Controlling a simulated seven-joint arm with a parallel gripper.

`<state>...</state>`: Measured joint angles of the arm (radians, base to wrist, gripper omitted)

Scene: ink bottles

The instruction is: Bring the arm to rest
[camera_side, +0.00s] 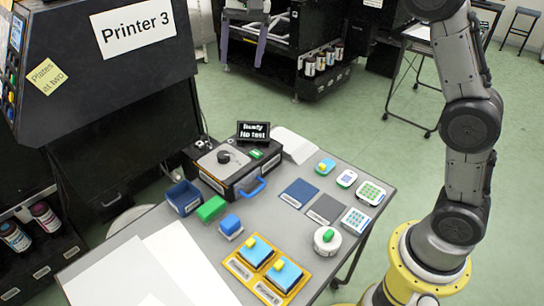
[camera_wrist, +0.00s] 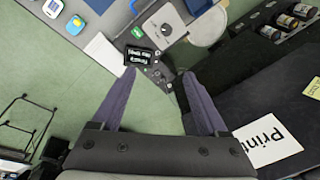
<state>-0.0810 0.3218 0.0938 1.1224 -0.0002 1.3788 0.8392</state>
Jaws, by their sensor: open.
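My gripper (camera_wrist: 160,73) is open and empty in the wrist view, its two purple-grey fingers spread apart. In the side view its fingers (camera_side: 243,62) hang at the top, left of centre, above and apart from the table items. The arm bends up out of the top of the side view at the right. Beneath the fingers, the wrist view shows a small black display (camera_wrist: 139,57) and a black device with a round knob (camera_wrist: 166,29). In the side view the display (camera_side: 253,132) reads "Ready" and "No test". Nothing is between the fingers.
The grey table (camera_side: 190,235) holds a blue bin (camera_side: 184,197), a green block (camera_side: 211,208), a blue-topped block (camera_side: 230,226), a yellow tray (camera_side: 240,270) and several small devices. The Printer 3 cabinet (camera_side: 60,80) stands at left. Ink bottles (camera_side: 320,60) sit on a far shelf.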

